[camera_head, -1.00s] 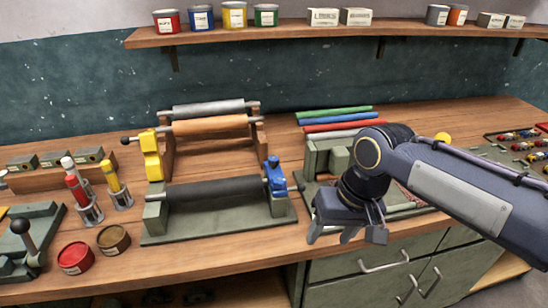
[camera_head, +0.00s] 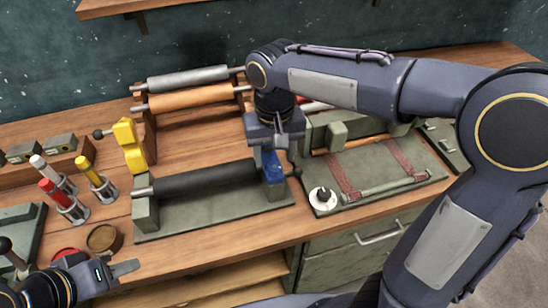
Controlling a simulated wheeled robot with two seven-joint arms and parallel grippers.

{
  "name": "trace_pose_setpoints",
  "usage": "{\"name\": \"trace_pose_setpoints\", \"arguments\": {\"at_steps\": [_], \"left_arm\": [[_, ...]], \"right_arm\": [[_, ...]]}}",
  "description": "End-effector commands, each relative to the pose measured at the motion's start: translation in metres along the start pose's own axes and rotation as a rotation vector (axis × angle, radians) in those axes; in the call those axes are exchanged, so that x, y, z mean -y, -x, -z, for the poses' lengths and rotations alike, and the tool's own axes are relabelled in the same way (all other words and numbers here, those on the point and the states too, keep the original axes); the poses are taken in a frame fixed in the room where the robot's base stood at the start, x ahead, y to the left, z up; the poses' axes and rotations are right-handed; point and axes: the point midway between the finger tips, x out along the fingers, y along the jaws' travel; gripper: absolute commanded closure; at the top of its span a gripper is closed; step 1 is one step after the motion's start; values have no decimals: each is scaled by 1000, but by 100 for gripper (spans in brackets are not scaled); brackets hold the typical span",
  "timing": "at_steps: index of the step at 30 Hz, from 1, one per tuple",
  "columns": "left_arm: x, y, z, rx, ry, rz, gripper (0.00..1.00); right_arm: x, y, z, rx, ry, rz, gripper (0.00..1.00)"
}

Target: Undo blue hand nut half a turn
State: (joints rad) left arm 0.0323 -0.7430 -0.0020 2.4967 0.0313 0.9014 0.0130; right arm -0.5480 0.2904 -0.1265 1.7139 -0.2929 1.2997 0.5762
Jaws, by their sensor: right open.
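The blue hand nut is on the blue block (camera_head: 273,176) at the right end of the black roller (camera_head: 205,180); my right gripper covers its upper part, so the nut itself is mostly hidden. My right gripper (camera_head: 274,148) points down over the block from above, with its jaws open around or just above the nut; I cannot tell whether they touch it. My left gripper (camera_head: 126,270) is low at the left front, apart from the stand, and I cannot make out its jaw gap.
Red, white and yellow markers in holders (camera_head: 65,204) and a brown tin (camera_head: 103,239) stand at left. A green board with a white dial (camera_head: 322,198) lies to the right.

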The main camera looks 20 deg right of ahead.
Motion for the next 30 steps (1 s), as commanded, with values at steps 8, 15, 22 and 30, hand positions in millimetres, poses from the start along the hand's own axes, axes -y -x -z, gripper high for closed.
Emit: {"name": "trace_pose_setpoints", "arguments": {"at_steps": [8,15,22,30], "left_arm": [[0,0,0,0,0,0,64],[0,0,0,0,0,0,64],[0,0,0,0,0,0,64],[-1,2,1,0,0,0,64]], "right_arm": [[0,-27,0,1,-1,0,47],[0,-29,0,0,-1,0,47],[0,-28,0,0,-1,0,73],[-1,-28,0,0,33,1,92]]}}
